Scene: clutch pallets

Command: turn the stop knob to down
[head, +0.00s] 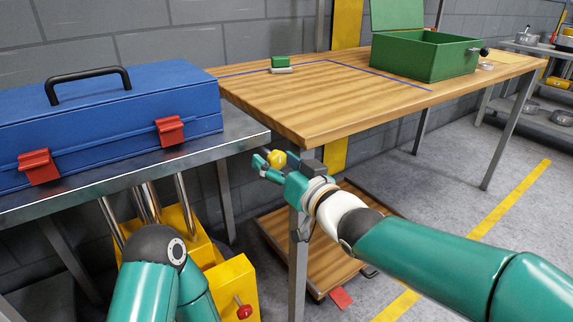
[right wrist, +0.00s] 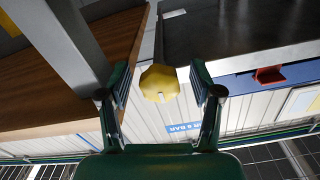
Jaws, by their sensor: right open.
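A yellow, many-sided knob (head: 277,158), which I take to be the stop knob, shows near the front corner of the wooden table. My right gripper (head: 272,166) is at it. In the right wrist view the yellow knob (right wrist: 159,82) sits between the two spread fingers of the gripper (right wrist: 159,88), with a visible gap on each side. A small pale mark shows at its lower edge; I cannot tell which way the knob is turned. What it is mounted on is hidden. My left gripper is out of view.
The wooden table (head: 300,112) carries an open green box (head: 430,60) and a small green block (head: 280,62). A blue toolbox (head: 110,110) sits on the metal table (head: 225,140) at left. A table leg (head: 298,260) stands close to my right gripper.

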